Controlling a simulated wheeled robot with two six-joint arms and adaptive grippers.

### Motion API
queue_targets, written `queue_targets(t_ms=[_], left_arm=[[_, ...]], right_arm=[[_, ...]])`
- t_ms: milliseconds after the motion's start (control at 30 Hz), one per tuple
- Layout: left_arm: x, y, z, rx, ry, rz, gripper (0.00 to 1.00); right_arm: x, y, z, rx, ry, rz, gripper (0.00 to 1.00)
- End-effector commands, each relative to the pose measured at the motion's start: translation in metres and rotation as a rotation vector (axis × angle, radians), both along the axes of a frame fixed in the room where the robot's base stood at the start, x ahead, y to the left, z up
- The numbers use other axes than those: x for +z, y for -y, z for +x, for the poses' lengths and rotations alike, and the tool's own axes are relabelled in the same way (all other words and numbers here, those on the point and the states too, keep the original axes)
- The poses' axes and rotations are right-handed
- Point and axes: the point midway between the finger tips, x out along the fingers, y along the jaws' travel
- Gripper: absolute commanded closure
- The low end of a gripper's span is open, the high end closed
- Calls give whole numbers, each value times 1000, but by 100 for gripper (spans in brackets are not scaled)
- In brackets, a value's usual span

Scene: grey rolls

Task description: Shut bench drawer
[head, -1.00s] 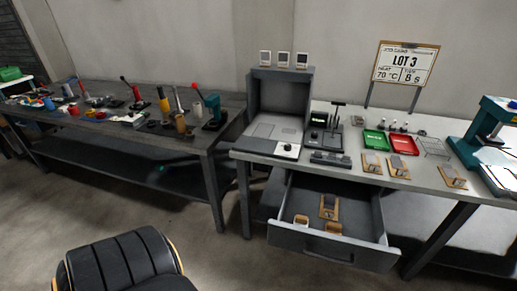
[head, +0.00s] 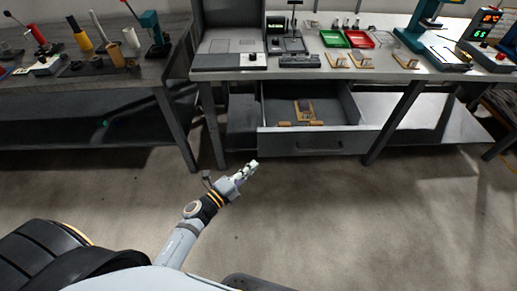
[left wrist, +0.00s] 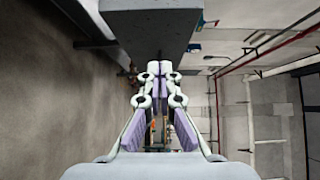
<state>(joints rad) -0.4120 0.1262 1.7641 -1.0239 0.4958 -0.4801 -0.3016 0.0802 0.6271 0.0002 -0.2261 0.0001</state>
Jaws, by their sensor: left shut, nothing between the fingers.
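The bench drawer (head: 306,142) is grey and stands pulled out under the right-hand bench, with a dark recessed handle in its front. Several tan holders (head: 304,112) lie inside it. My left gripper (head: 254,165) is shut and empty, just in front of and below the drawer's left front corner in the head view, apparently apart from it. In the left wrist view, the closed fingertips (left wrist: 160,68) point towards a grey slab that looks like part of the drawer; contact cannot be told. My right gripper is not in view.
The bench top (head: 385,72) carries a grey machine, a green tray (head: 333,39), a red tray (head: 358,39) and small stands. Bench legs (head: 390,122) flank the drawer. A second bench (head: 90,80) with tools stands at left. The floor before the drawer is clear.

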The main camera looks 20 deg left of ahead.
Motion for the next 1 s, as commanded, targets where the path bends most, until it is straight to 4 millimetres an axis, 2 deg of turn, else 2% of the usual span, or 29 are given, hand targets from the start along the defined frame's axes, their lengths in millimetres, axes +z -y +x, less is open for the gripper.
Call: queue_targets(t_ms=[33, 233, 400, 600, 1000], left_arm=[[3, 5, 12, 3, 3, -4, 100], [1, 23, 48, 0, 1, -2, 100], [-1, 13, 71, 1, 0, 1, 100], [0, 9, 81, 1, -1, 0, 100], [-1, 8, 83, 1, 0, -1, 100]], right_arm=[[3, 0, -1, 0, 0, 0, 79], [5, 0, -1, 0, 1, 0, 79], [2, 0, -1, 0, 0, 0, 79], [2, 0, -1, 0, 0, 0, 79], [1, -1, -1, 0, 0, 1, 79]])
